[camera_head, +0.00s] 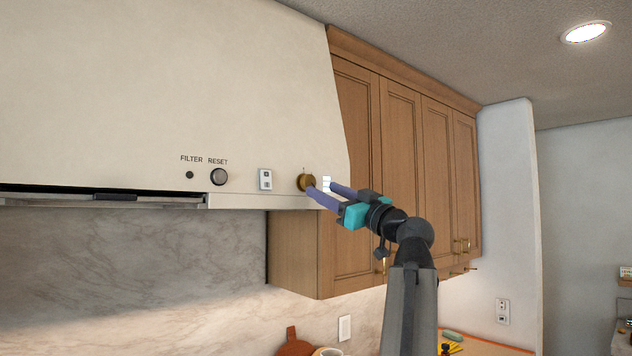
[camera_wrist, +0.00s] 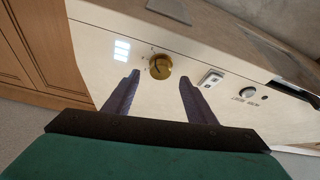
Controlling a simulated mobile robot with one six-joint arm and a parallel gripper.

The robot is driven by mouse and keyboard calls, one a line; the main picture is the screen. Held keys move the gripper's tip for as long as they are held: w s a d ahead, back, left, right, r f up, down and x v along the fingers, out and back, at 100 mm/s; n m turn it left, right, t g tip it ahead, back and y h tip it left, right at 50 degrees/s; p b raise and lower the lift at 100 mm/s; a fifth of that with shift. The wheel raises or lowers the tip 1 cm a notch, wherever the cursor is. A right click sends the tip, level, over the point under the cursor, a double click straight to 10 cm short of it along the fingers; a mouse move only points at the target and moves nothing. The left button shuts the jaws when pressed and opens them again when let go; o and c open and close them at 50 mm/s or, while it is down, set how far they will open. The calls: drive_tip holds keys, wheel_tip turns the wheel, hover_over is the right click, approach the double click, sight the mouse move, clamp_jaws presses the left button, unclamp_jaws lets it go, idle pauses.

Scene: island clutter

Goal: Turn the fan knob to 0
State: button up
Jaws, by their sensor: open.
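The fan knob (camera_head: 306,182) is a round brass knob on the front of the cream range hood (camera_head: 180,90), near its right end. In the wrist view the knob (camera_wrist: 160,66) lies ahead of the fingertips, between their lines, with small marks around it. Its exact setting is too small to read. My gripper (camera_head: 320,189) is open, with its two purple fingers reaching toward the knob from the right. The gripper also shows in the wrist view (camera_wrist: 159,78), with nothing between the fingers. The fingertips appear close to the knob; I cannot tell whether either touches it.
Left of the knob are a white switch plate (camera_head: 265,180), a filter reset dial (camera_head: 219,177) and a small dark button (camera_head: 190,175). Wooden cabinets (camera_head: 400,150) stand right of the hood, close behind my arm. A lit panel (camera_head: 327,184) sits beside the knob.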

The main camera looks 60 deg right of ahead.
sight(311, 183)
drive_tip(key=shift+p+x, duration=0.8)
drive_tip(key=shift+x, duration=1.8)
